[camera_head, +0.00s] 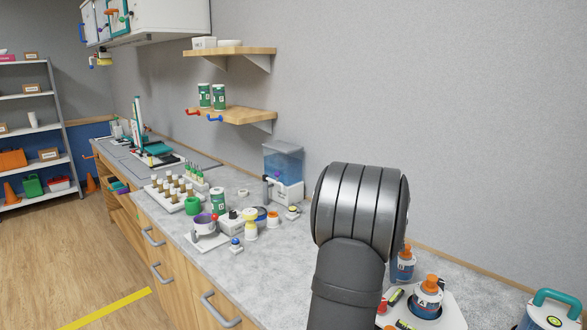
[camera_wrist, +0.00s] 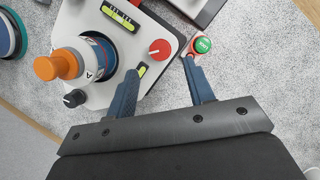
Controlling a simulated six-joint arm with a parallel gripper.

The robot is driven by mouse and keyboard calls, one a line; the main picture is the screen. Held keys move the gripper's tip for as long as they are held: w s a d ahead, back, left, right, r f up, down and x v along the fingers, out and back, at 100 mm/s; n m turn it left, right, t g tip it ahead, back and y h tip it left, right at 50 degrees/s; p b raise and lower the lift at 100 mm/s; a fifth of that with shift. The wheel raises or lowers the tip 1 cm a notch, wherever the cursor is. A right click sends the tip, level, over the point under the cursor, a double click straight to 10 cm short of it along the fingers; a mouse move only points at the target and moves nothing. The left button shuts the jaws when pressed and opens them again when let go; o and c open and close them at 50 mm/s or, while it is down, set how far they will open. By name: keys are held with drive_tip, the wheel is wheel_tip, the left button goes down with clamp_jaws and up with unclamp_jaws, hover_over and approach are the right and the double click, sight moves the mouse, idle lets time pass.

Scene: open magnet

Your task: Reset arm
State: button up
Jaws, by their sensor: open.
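My gripper (camera_wrist: 162,92) shows in the wrist view with its two blue fingers spread apart and nothing between them but the edge of a white device and grey counter. The right fingertip is close to a small round green button (camera_wrist: 202,45) on a red and white base; I cannot tell whether they touch. The left fingertip is over the white device (camera_wrist: 150,22), near its yellow-green indicator. In the head view my arm hides the gripper. The white device (camera_head: 445,316) stands at the lower right there, with an orange-topped bottle (camera_head: 428,297) on it.
A second orange-topped bottle (camera_head: 403,264) stands behind the device. A white unit with a teal handle (camera_head: 553,311) is at the far right. Vial racks (camera_head: 172,194), a blue tank (camera_head: 284,163) and small instruments crowd the counter's left part. Wall shelves (camera_head: 231,115) hang above.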

drive_tip(key=x, duration=0.6)
drive_tip(key=shift+f, duration=0.1)
drive_tip(key=d+v, duration=0.1)
drive_tip(key=v, duration=1.6)
drive_tip(key=x, duration=1.1)
drive_tip(key=a+x, duration=0.1)
drive_tip(key=x, duration=0.5)
drive_tip(key=shift+s+f, duration=0.2)
drive_tip(key=shift+w+r+n, duration=0.15)
drive_tip(key=shift+r+n, duration=0.05)
drive_tip(key=shift+n, duration=0.4)
drive_tip(key=n+h, duration=0.1)
drive_tip(key=n, duration=0.1)
drive_tip(key=n+h, duration=0.1)
drive_tip(key=n, duration=0.1)
drive_tip(key=shift+a+t, duration=0.15)
drive_tip(key=shift+t, duration=0.15)
drive_tip(key=n+h, duration=0.1)
drive_tip(key=n, duration=0.3)
drive_tip(key=shift+t, duration=0.4)
drive_tip(key=n+t+h, duration=0.1)
drive_tip(key=n, duration=0.3)
drive_tip(key=shift+a, duration=0.1)
